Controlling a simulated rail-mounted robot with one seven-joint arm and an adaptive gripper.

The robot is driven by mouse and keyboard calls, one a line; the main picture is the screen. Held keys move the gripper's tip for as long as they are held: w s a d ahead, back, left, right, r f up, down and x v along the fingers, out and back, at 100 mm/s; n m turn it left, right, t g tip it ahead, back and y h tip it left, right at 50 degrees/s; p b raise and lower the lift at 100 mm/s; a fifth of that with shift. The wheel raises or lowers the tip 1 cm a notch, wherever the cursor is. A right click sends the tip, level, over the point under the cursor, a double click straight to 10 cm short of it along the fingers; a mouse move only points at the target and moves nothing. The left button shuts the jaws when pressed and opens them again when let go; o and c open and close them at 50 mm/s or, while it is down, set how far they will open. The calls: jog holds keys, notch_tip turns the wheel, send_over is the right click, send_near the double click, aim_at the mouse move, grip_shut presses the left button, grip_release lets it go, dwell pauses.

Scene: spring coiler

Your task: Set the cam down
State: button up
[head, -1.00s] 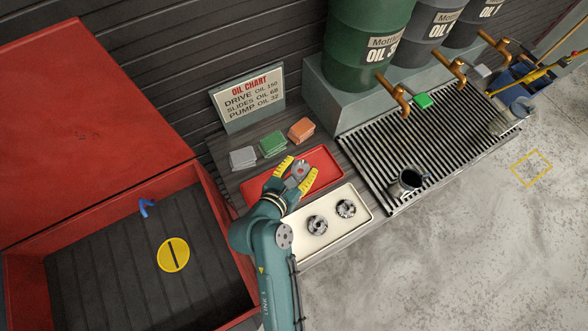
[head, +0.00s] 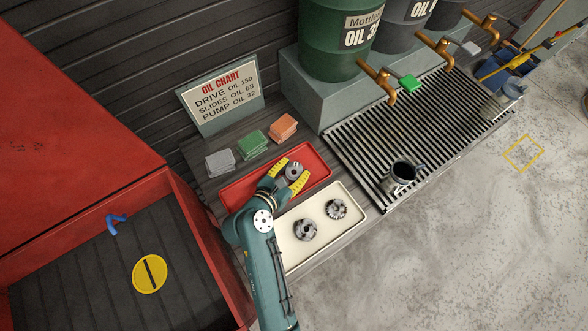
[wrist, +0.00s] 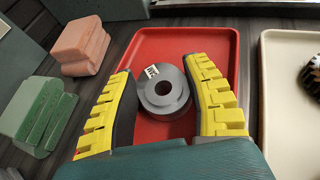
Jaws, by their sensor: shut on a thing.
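The cam (head: 294,171) is a grey, round metal piece with a centre hole and a small white label. My gripper (head: 291,172) has its yellow-padded fingers shut on the cam, one on each side. Both are over the red tray (head: 238,190). In the wrist view, the cam (wrist: 166,104) sits between the fingers of my gripper (wrist: 161,80), with the red tray (wrist: 150,47) behind it. I cannot tell whether the cam's underside touches the tray. My gripper's base hides the tray's near part in the wrist view.
A cream tray (head: 291,258) with two dark toothed parts lies beside the red tray. Grey, green and orange cloth stacks (head: 283,127) stand behind. A slatted drip grate (head: 350,150) with a dark mug (head: 403,172) is at right.

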jog(key=o, duration=1.2)
jog(key=shift+f, duration=0.1)
jog(key=shift+c, duration=0.2)
